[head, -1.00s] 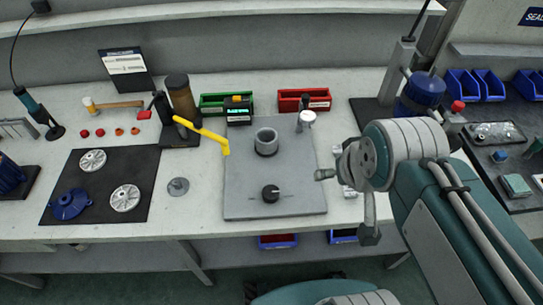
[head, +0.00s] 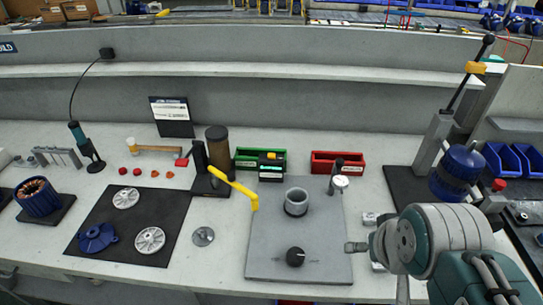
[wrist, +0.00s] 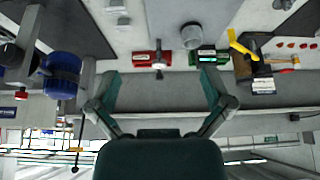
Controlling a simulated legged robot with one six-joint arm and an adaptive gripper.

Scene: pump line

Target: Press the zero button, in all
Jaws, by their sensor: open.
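A small black readout unit (head: 270,166) with a lit green display and an orange-yellow part on top stands at the back edge of the grey plate (head: 320,265). It also shows in the wrist view (wrist: 208,60), upside down. I cannot make out the zero button or its marking. In the wrist view my gripper (wrist: 160,80) is open and empty, with its two fingers wide apart. The readout unit shows near the right finger; I cannot tell its distance. In the head view my arm is at the lower right and its fingers are not clearly seen.
On the plate stand a grey cup (head: 296,203), a black knob (head: 295,257) and a dial gauge (head: 340,183). A yellow handle (head: 235,187) reaches over the plate's left edge. Green (head: 245,158) and red (head: 325,163) bins stand behind. A blue-bodied press (head: 458,172) is at right.

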